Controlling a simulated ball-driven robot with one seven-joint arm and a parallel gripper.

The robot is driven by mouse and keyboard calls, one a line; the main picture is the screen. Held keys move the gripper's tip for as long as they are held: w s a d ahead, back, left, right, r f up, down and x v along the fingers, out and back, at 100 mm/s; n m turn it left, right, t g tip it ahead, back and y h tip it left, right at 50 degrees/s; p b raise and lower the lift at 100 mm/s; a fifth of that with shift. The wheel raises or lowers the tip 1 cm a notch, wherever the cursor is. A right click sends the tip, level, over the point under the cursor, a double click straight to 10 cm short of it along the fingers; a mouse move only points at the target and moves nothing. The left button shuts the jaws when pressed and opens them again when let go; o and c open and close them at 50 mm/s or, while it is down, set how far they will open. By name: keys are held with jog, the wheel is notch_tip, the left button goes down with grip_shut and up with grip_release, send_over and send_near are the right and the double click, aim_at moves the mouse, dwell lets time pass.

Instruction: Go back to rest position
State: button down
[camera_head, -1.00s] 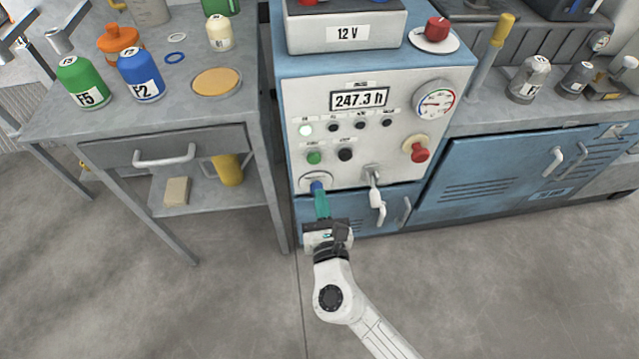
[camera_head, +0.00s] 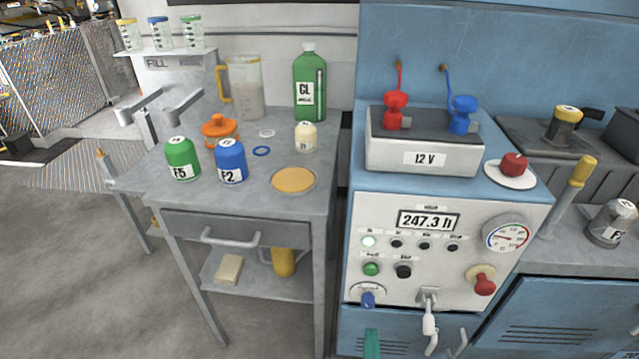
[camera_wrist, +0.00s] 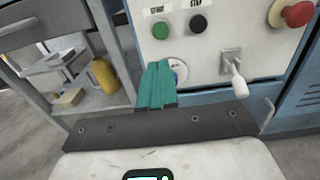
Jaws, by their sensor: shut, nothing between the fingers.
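My gripper (camera_wrist: 157,82) shows in the wrist view as teal fingers held together, empty, in front of the lower part of the machine's white panel (camera_wrist: 205,62). In the head view only a teal fingertip (camera_head: 371,343) shows at the bottom edge, below the blue knob (camera_head: 368,299); the rest of the arm is out of the picture. In the wrist view the fingers partly cover the round dial plate (camera_wrist: 179,72) of that knob. I cannot tell the gap between fingertips and panel.
A white-handled lever (camera_head: 429,318) and a red knob (camera_head: 484,283) stick out right of the blue knob. A grey workbench (camera_head: 200,195) with bottles stands to the left. A blue cabinet (camera_head: 560,310) stands to the right. Open floor (camera_head: 90,290) lies at the lower left.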

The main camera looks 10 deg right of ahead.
jog(key=s+d+r+m+g+h, duration=0.1)
jog(key=s+d+m+g+h, duration=0.25)
jog(key=d+m, duration=0.5)
jog(key=s+d+r+m+g+h, duration=0.1)
jog(key=s+d+m+g+h, duration=0.2)
jog(key=d+m, duration=0.55)
jog(key=s+d+f+m+g+y, duration=0.2)
jog(key=s+f+m+g+y, duration=0.4)
jog(key=s+m, duration=0.4)
jog(key=s+a+f+m+g+y, duration=0.2)
jog(key=s+a+m+g+y, duration=0.2)
jog(key=a+m+y, duration=0.25)
notch_tip(320, 180, up, 16)
jog(key=a+p, duration=0.1)
jog(key=p, duration=1.4)
jog(key=shift+s+h, duration=0.3)
jog(key=c, duration=1.9)
grip_release()
jog(key=shift+a+n, duration=0.1)
jog(key=shift+n, duration=0.15)
